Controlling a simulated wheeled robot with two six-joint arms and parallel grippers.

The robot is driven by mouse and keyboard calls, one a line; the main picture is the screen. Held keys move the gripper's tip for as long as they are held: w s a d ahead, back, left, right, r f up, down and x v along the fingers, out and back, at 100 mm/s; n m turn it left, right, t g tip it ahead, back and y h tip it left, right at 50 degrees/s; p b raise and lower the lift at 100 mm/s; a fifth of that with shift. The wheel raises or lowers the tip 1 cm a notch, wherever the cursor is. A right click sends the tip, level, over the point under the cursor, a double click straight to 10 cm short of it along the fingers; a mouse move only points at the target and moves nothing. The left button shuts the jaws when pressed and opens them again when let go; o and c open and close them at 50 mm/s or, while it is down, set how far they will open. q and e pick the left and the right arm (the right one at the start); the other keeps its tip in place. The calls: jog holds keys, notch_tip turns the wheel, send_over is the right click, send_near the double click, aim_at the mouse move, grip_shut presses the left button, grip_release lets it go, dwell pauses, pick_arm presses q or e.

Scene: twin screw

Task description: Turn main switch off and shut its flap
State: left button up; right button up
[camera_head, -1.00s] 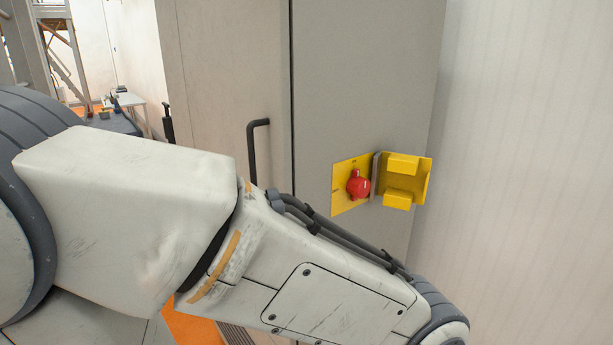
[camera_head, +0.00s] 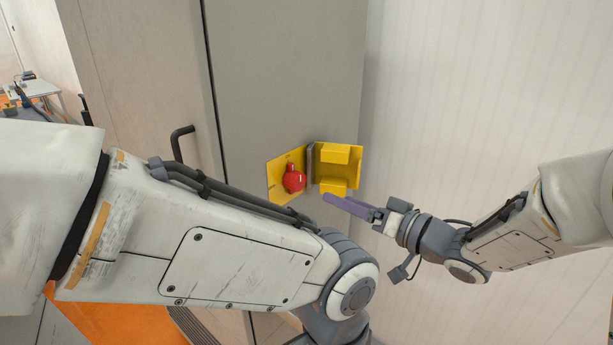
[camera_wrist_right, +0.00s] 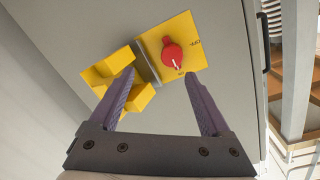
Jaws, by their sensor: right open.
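The red main switch (camera_head: 293,179) sits on a yellow plate (camera_head: 275,177) on the grey cabinet door. Its yellow flap (camera_head: 352,170) stands open to the right of the plate. In the right wrist view the red switch (camera_wrist_right: 172,54) shows beyond the fingertips, with the open flap (camera_wrist_right: 112,78) at the left. My right gripper (camera_head: 330,199) is close to the flap's lower edge in the head view. In the wrist view its purple fingers (camera_wrist_right: 158,82) are spread with nothing between them. My left arm crosses the foreground, but its gripper is out of the picture.
The grey cabinet (camera_head: 285,75) has a dark door handle (camera_head: 181,143) left of the switch. A pale wall (camera_head: 480,90) stands to the right. A table (camera_head: 36,89) is far off at the left. My left arm lies below the switch.

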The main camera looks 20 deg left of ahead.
aim_at(301, 182)
jog(key=shift+g+y, duration=0.4)
jog(key=shift+y, duration=0.2)
jog(key=p+x, duration=0.1)
jog(key=x, duration=0.2)
jog(key=p+x, duration=0.1)
jog(key=x, duration=0.2)
jog(key=r+p+x, duration=0.1)
jog(key=x, duration=0.2)
jog(key=shift+s+a, duration=0.35)
jog(key=shift+w+a+f, duration=0.1)
jog(key=shift+w+a, duration=0.1)
jog(key=shift+a, duration=0.2)
grip_shut()
